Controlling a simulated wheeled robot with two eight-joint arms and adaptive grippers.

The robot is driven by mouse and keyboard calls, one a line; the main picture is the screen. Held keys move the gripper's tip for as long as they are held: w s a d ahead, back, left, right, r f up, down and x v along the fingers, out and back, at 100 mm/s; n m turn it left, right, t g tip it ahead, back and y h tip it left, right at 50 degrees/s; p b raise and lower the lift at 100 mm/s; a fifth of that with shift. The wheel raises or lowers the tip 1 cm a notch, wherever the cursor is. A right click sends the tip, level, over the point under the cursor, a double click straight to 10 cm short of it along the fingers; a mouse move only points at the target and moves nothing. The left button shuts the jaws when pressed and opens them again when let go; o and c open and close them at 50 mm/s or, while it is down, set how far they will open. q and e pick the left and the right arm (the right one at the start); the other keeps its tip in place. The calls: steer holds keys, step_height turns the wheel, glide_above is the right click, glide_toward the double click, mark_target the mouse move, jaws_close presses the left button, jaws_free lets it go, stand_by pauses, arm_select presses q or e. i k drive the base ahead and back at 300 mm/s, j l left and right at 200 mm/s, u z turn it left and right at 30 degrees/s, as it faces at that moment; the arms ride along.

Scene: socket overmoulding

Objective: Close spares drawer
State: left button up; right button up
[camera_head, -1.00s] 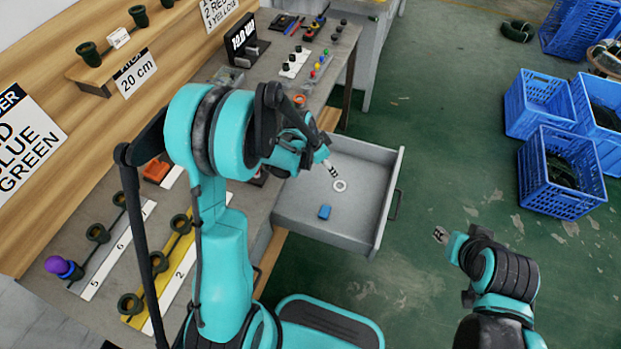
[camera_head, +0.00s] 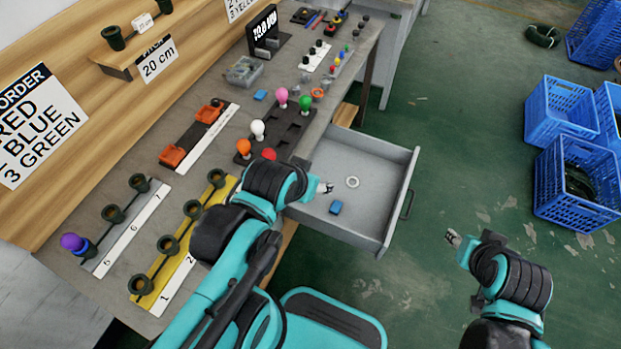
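The spares drawer (camera_head: 330,222) is grey and stands pulled out from the workbench at the centre. Its dark bar handle (camera_head: 408,205) is on the right-hand front panel. A white ring (camera_head: 352,182) and a small blue block (camera_head: 335,207) lie inside. My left gripper (camera_head: 325,188) is over the drawer's interior near its bench side, left of the ring and away from the handle. My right gripper (camera_head: 453,238) is to the right of the drawer, over the floor, apart from the handle. The fingers of both are too small to tell open from shut.
The workbench (camera_head: 205,150) holds coloured bulbs in a dark tray (camera_head: 297,125), a yellow numbered rack (camera_head: 175,240) and a grey rack (camera_head: 115,238). Blue crates (camera_head: 575,190) stand on the floor at the right. The green floor before the drawer is clear.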

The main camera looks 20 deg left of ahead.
mark_target(366, 220)
steer(key=l+u, duration=0.25)
steer(key=l, duration=0.3)
steer(key=k+l+u, duration=0.25)
steer(key=l, duration=0.25)
steer(key=k+l+z, duration=0.25)
steer(key=z, duration=0.2)
